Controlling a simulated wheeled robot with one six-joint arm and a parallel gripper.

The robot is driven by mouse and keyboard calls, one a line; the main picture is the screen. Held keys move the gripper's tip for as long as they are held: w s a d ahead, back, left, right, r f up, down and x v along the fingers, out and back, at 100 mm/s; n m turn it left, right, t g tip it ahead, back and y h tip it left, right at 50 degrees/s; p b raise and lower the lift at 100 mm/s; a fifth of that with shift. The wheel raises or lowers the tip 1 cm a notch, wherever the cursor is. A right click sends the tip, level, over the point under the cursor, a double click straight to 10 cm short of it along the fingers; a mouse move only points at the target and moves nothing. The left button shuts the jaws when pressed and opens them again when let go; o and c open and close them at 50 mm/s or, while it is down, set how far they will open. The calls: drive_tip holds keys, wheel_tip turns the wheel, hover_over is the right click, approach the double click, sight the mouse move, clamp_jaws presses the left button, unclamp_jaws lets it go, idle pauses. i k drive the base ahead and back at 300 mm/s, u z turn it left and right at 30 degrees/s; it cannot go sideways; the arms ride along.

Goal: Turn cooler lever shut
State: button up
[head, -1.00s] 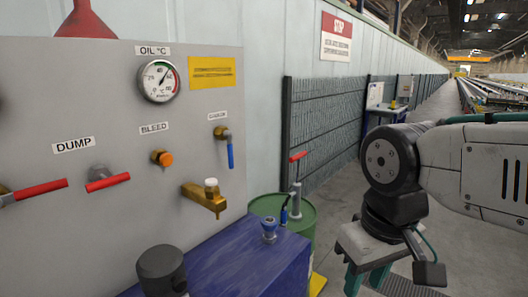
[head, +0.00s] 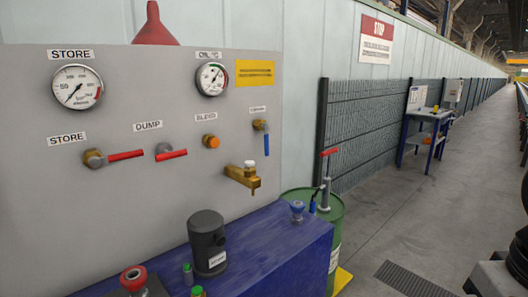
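The blue lever (head: 266,142) sits on a brass valve at the right end of the grey panel (head: 110,215). Its handle hangs straight down. A small label (head: 258,109) above it is too blurred to read surely; I take this as the cooler lever. Nothing touches the lever. My gripper is out of view; only dark and pale parts of my arm show at the lower right edge, well away from the lever.
Left of the lever are an orange bleed knob (head: 212,142) and red levers marked dump (head: 171,155) and store (head: 125,155). A brass tap (head: 243,178) juts out below. A blue cabinet (head: 275,255) and green drum (head: 335,225) stand in front. The floor at right is open.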

sight(266, 126)
drive_tip(key=u, duration=0.9)
drive_tip(key=i, duration=0.95)
drive_tip(key=z, duration=0.1)
